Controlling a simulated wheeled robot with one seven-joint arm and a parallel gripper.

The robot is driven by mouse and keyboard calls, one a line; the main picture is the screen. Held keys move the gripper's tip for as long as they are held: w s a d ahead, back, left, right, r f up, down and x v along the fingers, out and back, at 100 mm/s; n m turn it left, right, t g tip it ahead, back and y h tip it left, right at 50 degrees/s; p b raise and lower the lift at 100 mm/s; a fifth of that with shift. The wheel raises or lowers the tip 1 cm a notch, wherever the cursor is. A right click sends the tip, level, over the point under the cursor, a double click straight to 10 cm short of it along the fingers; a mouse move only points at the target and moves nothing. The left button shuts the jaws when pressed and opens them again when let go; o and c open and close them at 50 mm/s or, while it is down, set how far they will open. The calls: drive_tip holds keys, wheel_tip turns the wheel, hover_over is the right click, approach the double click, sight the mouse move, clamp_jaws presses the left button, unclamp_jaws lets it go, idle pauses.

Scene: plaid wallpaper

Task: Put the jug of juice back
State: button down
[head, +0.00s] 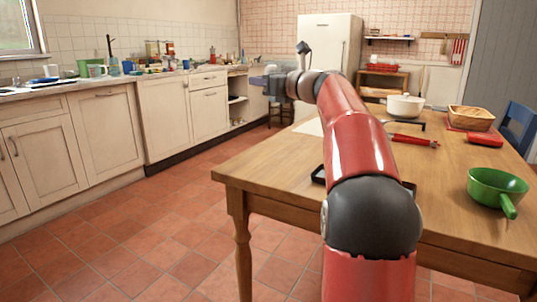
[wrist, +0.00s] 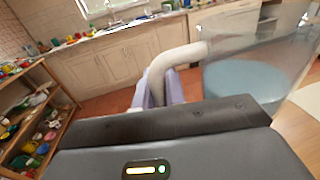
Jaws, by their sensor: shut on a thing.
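My gripper (wrist: 160,92) is shut on the jug's pale curved handle (wrist: 172,62) in the wrist view. The clear jug (wrist: 285,55) extends to the right of the fingers, with a bluish round area (wrist: 240,85) inside or at its base; I cannot tell which. The jug's right part runs out of the wrist view. In the head view my gripper (head: 264,81) is out past the table's far left side, above the floor, and the jug cannot be made out clearly there. A cream fridge (head: 332,45) stands behind my arm, its door apparently closed.
The wooden table (head: 280,172) holds a white pot (head: 405,106), a green pan (head: 494,186), a basket (head: 470,117) and red items. A cluttered counter (head: 62,91) runs along the left wall. Tiled floor (head: 160,222) between is free. An open shelf (wrist: 35,125) stands left in the wrist view.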

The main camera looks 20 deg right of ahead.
wheel_tip(320, 180, down, 19)
drive_tip(key=b, duration=0.6)
drive_tip(key=shift+s+r, duration=0.1)
drive_tip(key=shift+r, duration=0.05)
drive_tip(key=c, duration=1.5)
unclamp_jaws()
drive_tip(key=shift+o, duration=0.2)
